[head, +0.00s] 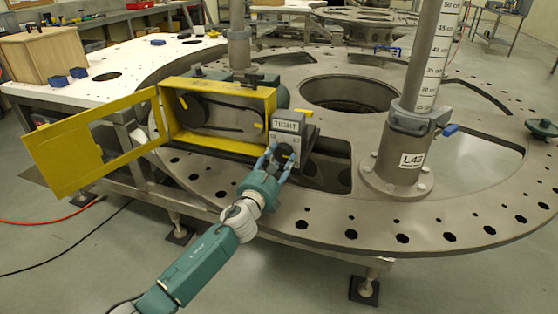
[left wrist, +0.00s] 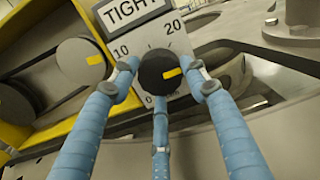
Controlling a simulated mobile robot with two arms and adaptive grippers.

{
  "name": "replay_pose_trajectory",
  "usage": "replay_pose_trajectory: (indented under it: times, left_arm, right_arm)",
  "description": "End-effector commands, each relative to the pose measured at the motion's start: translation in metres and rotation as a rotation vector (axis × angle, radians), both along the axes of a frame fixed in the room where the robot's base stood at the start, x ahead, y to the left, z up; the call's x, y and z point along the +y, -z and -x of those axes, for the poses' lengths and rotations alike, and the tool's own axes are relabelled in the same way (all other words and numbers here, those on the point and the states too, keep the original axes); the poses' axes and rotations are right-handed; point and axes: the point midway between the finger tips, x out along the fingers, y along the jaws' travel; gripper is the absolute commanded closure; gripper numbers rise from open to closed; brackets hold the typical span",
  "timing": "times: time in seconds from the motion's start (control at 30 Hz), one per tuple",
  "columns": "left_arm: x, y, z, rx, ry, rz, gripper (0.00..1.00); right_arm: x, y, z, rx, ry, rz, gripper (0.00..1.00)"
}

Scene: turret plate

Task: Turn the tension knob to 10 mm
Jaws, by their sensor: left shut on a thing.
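The tension knob (head: 285,152) is a round black knob on a grey box, below a sign (head: 285,126) reading TIGHT. In the left wrist view the knob (left wrist: 155,78) has a yellow pointer mark (left wrist: 172,73) on the right of its face. The dial plate (left wrist: 150,42) shows 0 at lower left, 10 at upper left and 20 at upper right. The pointer is turned clockwise past 20, away from 10. My left gripper (head: 279,160) has its blue fingers closed around the knob's sides, with one finger below. My right gripper is not in view.
A yellow guard door (head: 88,148) hangs open left of the belt housing (head: 222,88). A grey post (head: 405,140) labelled L43 stands on the turret plate (head: 330,228) to the right. A wooden box (head: 42,55) and blue blocks sit on the table at left.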

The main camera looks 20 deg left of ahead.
Motion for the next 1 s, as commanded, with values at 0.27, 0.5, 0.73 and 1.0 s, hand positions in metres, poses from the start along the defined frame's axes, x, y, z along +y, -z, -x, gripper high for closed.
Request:
replay_pose_trajectory:
  times: [0.27, 0.5, 0.73, 1.0]
  left_arm:
    - [0.0001, -0.0029, -0.0007, 0.004, 0.001, 0.266, 0.81]
    - [0.0010, -0.0035, -0.0009, 0.010, 0.001, 0.493, 0.81]
    - [0.0012, -0.0039, -0.0009, 0.017, 0.001, 0.713, 0.81]
    - [0.0018, -0.0037, -0.0008, 0.026, 0.000, 0.968, 0.81]
  right_arm:
    - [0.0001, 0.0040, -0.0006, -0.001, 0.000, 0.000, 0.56]
    - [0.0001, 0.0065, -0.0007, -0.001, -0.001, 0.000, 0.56]
    - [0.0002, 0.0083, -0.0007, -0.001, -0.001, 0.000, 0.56]
    - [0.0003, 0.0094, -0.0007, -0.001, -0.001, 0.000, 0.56]
